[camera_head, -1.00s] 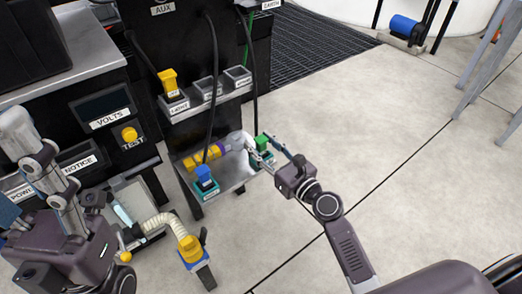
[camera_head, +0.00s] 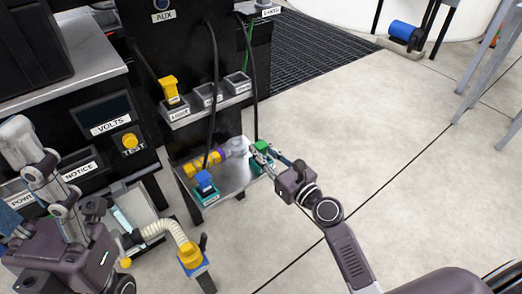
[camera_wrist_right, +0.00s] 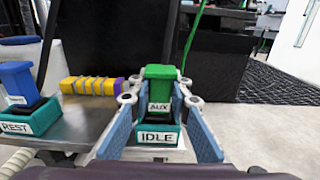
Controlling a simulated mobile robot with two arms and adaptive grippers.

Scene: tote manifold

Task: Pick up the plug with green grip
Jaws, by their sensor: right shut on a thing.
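The plug with green grip (camera_head: 261,147) stands in a teal socket at the right end of the low metal shelf. In the right wrist view the green plug (camera_wrist_right: 160,85) carries an AUX label and its socket (camera_wrist_right: 157,138) reads IDLE. My right gripper (camera_head: 265,156) has its fingers on both sides of the plug; in the wrist view its blue pads (camera_wrist_right: 160,115) flank it. The right gripper is shut on the plug, which sits upright at the socket. My left arm is at the lower left; its fingertips cannot be made out clearly.
A blue plug (camera_head: 204,179) stands in the teal REST socket (camera_wrist_right: 34,120) at the left. A yellow and purple piece (camera_head: 202,164) lies between. A yellow plug (camera_head: 169,88) stands on the upper shelf. Black cables hang above. Open floor (camera_head: 400,180) lies to the right.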

